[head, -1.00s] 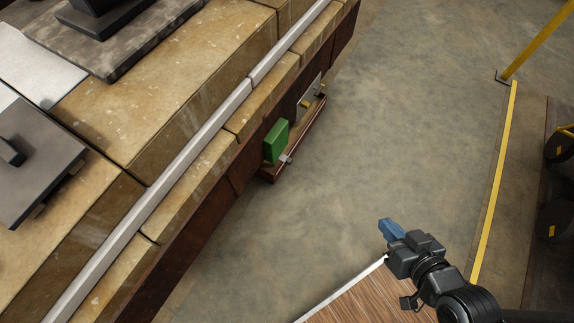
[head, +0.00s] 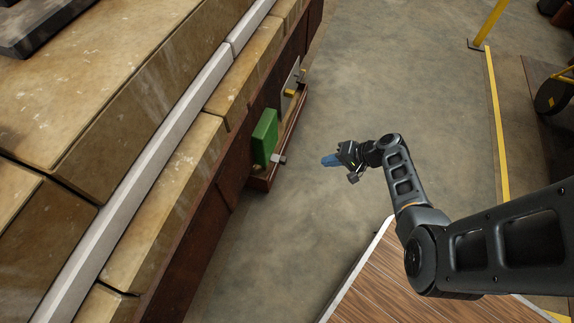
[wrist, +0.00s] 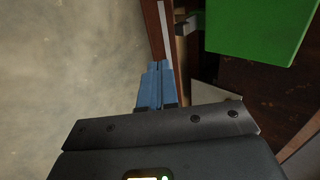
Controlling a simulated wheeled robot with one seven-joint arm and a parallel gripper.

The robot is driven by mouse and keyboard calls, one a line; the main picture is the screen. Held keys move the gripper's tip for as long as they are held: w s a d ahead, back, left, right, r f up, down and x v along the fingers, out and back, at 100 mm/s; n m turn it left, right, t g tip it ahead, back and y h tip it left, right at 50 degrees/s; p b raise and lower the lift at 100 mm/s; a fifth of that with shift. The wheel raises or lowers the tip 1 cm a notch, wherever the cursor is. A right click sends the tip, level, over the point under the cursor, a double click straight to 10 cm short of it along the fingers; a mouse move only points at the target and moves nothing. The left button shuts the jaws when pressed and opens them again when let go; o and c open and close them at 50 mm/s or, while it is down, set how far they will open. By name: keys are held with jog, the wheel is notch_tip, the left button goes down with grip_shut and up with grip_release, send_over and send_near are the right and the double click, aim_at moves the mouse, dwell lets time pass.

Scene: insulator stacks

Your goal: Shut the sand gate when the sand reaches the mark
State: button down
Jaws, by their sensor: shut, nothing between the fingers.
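A green block (head: 264,136) is mounted on the side of the stone-topped structure, with a small grey knob (head: 279,158) beside it. I cannot tell which part is the sand gate, and I see no sand or mark. My gripper (head: 324,160), with blue fingers, is over the floor to the right of the grey knob, apart from it. In the wrist view the blue fingers (wrist: 158,66) are together and empty. The green block (wrist: 258,28) fills the upper right there, and the grey knob (wrist: 187,26) is just beyond the fingertips.
A reddish-brown ledge (head: 291,134) runs below the block. A pale panel (head: 293,78) with a yellow piece (head: 290,93) is farther along. A wood-grain top (head: 385,285) lies at lower right. Open floor (head: 400,75) stretches toward a yellow line (head: 497,130).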

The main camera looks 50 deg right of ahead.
aim_at(283, 160)
jog(key=w+r+b+x, duration=0.2)
jog(key=b+x, duration=0.3)
jog(key=x, duration=0.8)
jog(key=shift+a+b, duration=0.3)
jog(key=shift+b, duration=0.05)
